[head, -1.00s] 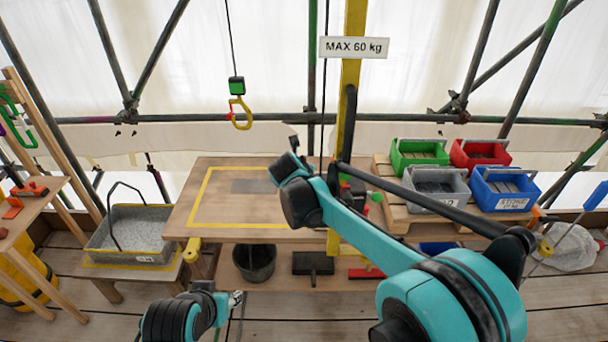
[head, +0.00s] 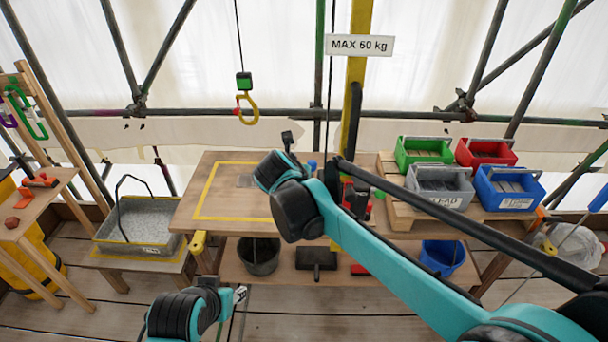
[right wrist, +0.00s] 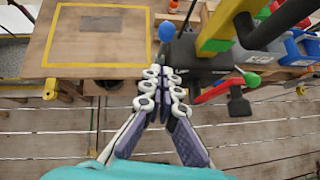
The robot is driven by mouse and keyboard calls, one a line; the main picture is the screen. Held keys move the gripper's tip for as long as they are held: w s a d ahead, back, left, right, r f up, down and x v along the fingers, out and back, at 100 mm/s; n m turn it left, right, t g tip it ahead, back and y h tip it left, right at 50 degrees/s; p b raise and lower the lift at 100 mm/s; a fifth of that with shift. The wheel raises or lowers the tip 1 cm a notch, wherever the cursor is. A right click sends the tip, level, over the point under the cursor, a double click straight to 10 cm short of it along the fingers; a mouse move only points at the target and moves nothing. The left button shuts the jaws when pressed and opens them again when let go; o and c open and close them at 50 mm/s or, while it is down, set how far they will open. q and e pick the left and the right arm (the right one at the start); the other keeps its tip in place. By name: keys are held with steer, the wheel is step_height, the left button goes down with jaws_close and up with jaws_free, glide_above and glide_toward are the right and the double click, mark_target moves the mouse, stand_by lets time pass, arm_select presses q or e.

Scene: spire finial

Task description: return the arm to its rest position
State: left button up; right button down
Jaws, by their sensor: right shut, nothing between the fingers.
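My right arm (head: 390,265) reaches from the lower right across the front of the workbench in the head view. Its wrist covers part of the bench, and I cannot make out its fingers there. In the right wrist view my right gripper (right wrist: 164,73) is shut and empty, with its fingertips together near the bench's front edge. My left gripper (head: 240,294) is low in the head view, in front of the bench. Only a small part of it shows past my dark wrist, so its opening cannot be judged.
The workbench (head: 212,190) has a yellow outline. Close to my right gripper stand a yellow post (right wrist: 222,25), a blue knob (right wrist: 167,31) and a green knob (right wrist: 252,79). A hook (head: 248,108) hangs behind. Coloured crates (head: 508,190) stand right, a grey tray (head: 140,220) left.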

arm_select(q)
steer(key=shift+s+d+r, duration=0.1)
steer(key=shift+s, duration=0.15)
arm_select(e)
steer(key=shift+v, duration=1.1)
steer(key=shift+s+d, duration=0.1)
steer(key=shift+d, duration=0.1)
steer(key=s+d+f+m+g+b, duration=0.2)
steer(key=s+d+f+m+b, duration=0.7)
steer(key=s+d+f+m, duration=0.6)
arm_select(q)
step_height(320, 180, down, 16)
steer(key=b, duration=0.6)
steer(key=shift+r+b, duration=0.2)
steer(key=shift+b, duration=0.1)
arm_select(e)
steer(key=s+d+f+m+y, duration=0.1)
steer(key=s+d+f+m, duration=0.4)
steer(key=s+f+m, duration=0.6)
steer(key=f+m, duration=0.1)
steer(key=m, duration=0.6)
steer(key=shift+s+d+f+m+y, duration=0.2)
steer(key=shift+s+m+y, duration=0.1)
steer(key=shift+y, duration=0.1)
